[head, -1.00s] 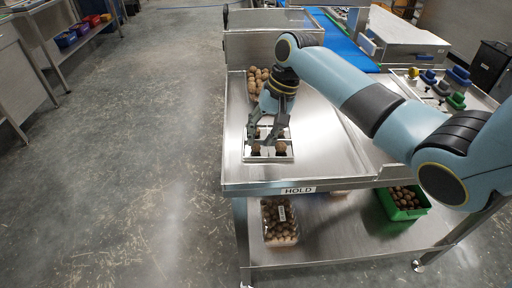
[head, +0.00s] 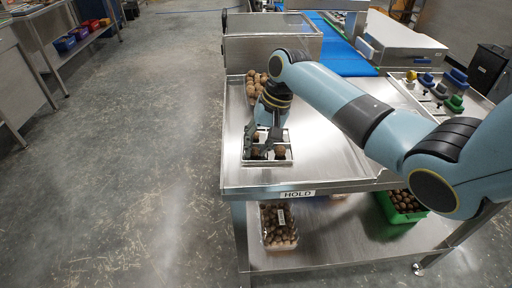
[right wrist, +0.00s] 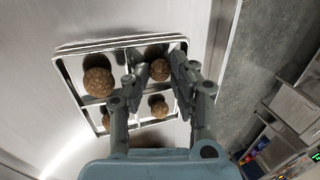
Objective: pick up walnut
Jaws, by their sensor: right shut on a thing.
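My right gripper (head: 262,146) is low over a small open tray (head: 291,152) on the steel table, fingers pointing down. In the right wrist view the gripper (right wrist: 157,71) has its fingertips on either side of a brown walnut (right wrist: 157,70) and is shut on it. It cannot be told whether this walnut is clear of the tray floor. The tray (right wrist: 120,42) has four compartments. A larger-looking walnut (right wrist: 98,82) lies in the one to the left, another (right wrist: 158,105) in a near one, and one is partly hidden by the left finger. My left gripper is not in view.
A pile of walnuts (head: 257,84) lies behind the gripper at the table's back left. A metal housing (head: 272,47) stands behind it. The table top right of the tray is clear. A clear walnut box (head: 279,240) and green crate (head: 403,218) stand on the lower shelf.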

